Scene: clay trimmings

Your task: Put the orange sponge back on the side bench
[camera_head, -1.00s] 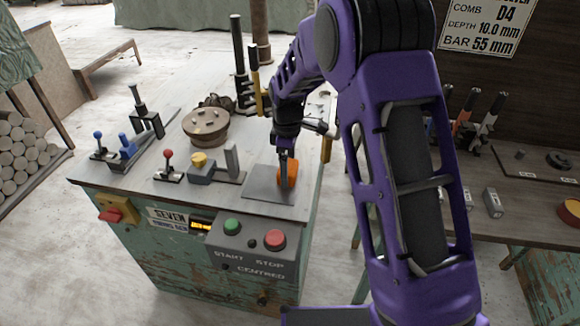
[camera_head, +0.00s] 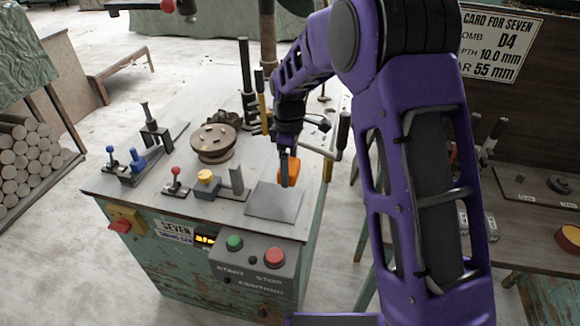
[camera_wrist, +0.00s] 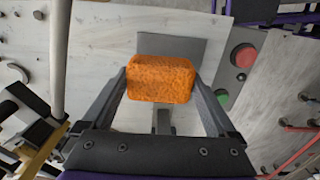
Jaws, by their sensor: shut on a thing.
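The orange sponge (camera_head: 289,167) is a small porous block above the machine's top, near the dark grey plate. In the wrist view the sponge (camera_wrist: 161,79) sits between the two fingers of my gripper (camera_wrist: 163,85), which is shut on it. The grey plate (camera_wrist: 171,47) shows behind it, partly hidden. In the head view my gripper (camera_head: 288,180) hangs down at the right part of the machine top, and part of the sponge is hidden by a finger. The side bench (camera_head: 518,204) stands at the right, partly hidden behind my purple arm.
A lever handle (camera_head: 342,135) rises just right of my gripper.

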